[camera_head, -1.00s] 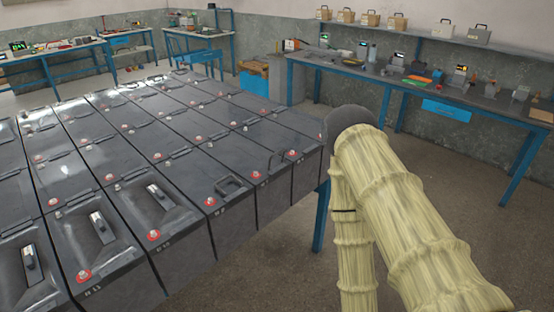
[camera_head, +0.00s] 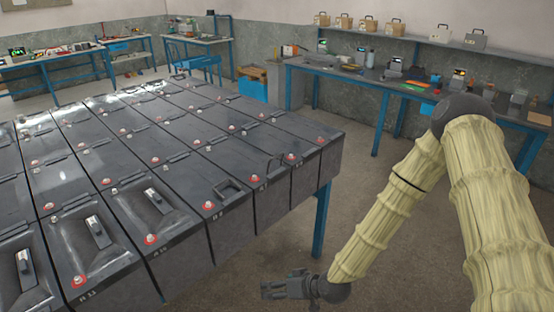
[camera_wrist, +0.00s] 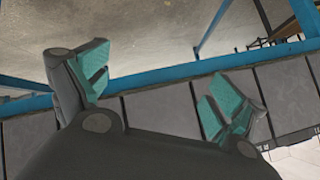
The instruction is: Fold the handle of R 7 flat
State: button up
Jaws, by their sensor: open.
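Dark batteries stand in rows, with small labels on their front faces that I cannot read surely. One near the row's right end has a thin handle (camera_head: 279,162) standing up from its lid; this may be R 7 (camera_head: 262,200). Its left neighbour has a dark loop handle (camera_head: 230,188) that looks low over the lid. My gripper (camera_head: 268,289) is open and empty, low in front of the row and well apart from the batteries, its fingers pointing left. In the wrist view, its two teal-padded fingers (camera_wrist: 160,72) are spread apart, with nothing between them.
A blue table leg (camera_head: 321,222) stands below the row's right end, near my forearm. Nearer batteries carry metal-and-black handles (camera_head: 157,200) and red terminals. A workbench (camera_head: 340,75) with tools stands behind at the right. The floor (camera_head: 230,285) around my gripper is clear.

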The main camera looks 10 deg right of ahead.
jog(key=w+d+r+n+t+y, duration=0.2)
jog(key=w+d+r+t, duration=0.15)
jog(key=w+r, duration=1.05)
jog(key=n+t+y, duration=0.2)
jog(key=n+t, duration=0.1)
jog(key=t, duration=0.1)
send_near(278, 156)
jog(key=p+x, duration=0.2)
jog(key=x, duration=0.8)
jog(key=shift+w+a, duration=0.1)
jog(key=shift+w, duration=0.15)
jog(key=shift+c, duration=0.4)
jog(key=c, duration=1)
